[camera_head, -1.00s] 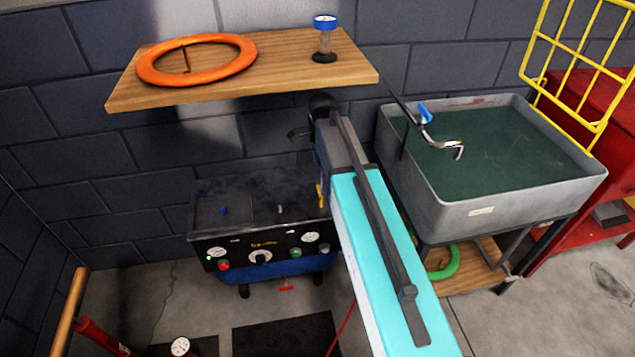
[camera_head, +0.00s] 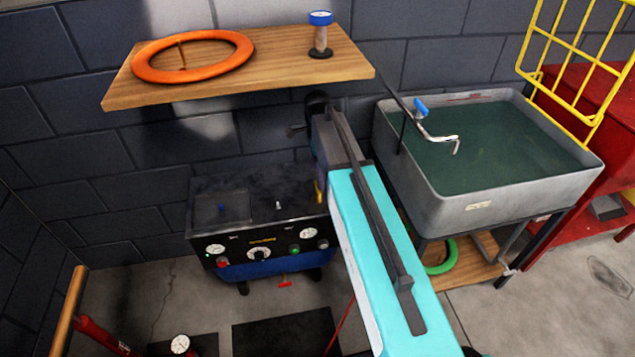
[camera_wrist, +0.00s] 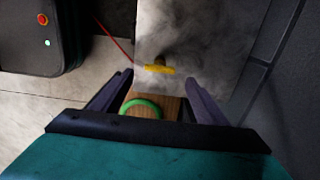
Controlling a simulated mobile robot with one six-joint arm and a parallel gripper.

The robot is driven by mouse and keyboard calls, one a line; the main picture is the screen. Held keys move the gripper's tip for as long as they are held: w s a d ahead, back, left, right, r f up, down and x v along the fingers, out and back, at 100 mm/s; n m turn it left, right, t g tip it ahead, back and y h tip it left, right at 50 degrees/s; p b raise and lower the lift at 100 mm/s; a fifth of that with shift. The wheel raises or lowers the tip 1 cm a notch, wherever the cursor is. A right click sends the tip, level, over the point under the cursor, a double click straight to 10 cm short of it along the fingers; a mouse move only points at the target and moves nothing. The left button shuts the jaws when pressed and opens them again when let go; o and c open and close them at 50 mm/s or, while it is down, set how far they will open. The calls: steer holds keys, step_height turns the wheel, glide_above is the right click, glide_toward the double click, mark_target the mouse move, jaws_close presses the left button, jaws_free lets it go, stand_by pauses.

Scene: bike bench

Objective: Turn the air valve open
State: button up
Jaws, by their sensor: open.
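The air valve has a yellow bar handle (camera_wrist: 159,69), seen in the wrist view lying crosswise against a smoky grey panel. In the head view a small yellow piece (camera_head: 319,190) shows at the right end of the black and blue compressor unit (camera_head: 262,262), partly covered by my arm. My gripper (camera_wrist: 160,80) is open in the wrist view, with one dark finger on each side and the yellow handle beyond, roughly centred between the tips. Nothing is held, and I cannot tell contact.
A wooden shelf (camera_head: 280,75) with an orange ring (camera_head: 150,72) and a blue-topped gauge (camera_head: 320,38) hangs above. A grey water basin (camera_head: 480,210) stands to the right, with a green ring (camera_head: 440,265) below. A red hose (camera_wrist: 112,38) crosses the wrist view.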

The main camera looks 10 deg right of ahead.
steer(key=shift+f, duration=2.55)
steer(key=shift+s, duration=0.1)
steer(key=c, duration=1.1)
steer(key=shift+o, duration=0.2)
